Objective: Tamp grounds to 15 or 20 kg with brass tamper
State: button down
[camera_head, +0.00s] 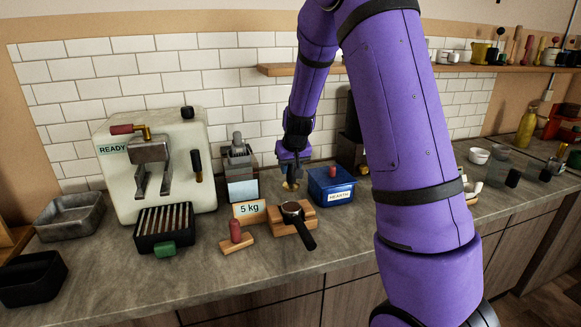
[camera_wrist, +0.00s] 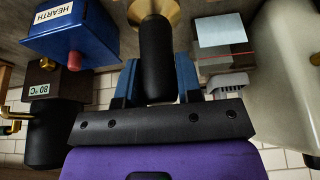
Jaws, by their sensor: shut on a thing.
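My gripper (camera_head: 290,160) is behind the wooden stand, between the grinder-like machine and the blue box. In the wrist view its blue fingers (camera_wrist: 155,85) are shut around the dark handle of the brass tamper (camera_wrist: 155,50). The tamper's brass base (camera_head: 290,186) shows below the gripper; I cannot tell whether it touches the counter. The portafilter (camera_head: 292,208) holds dark grounds and rests on a wooden stand (camera_head: 279,226), its black handle pointing to the front right. A sign reading "5 kg" (camera_head: 249,211) stands just left of the stand.
A blue box marked HEARTH (camera_head: 340,186) stands close right of my gripper, the grey machine (camera_head: 240,172) close left. A red-handled piece on wood (camera_head: 236,233) sits left of the stand. The espresso machine (camera_head: 110,165) reads READY.

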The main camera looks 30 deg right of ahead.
aim_at(291, 182)
jog(key=shift+f, duration=2.9)
jog(key=shift+f, duration=1.35)
jog(key=shift+r, duration=0.15)
jog(key=shift+r, duration=4.35)
jog(key=shift+f, duration=0.2)
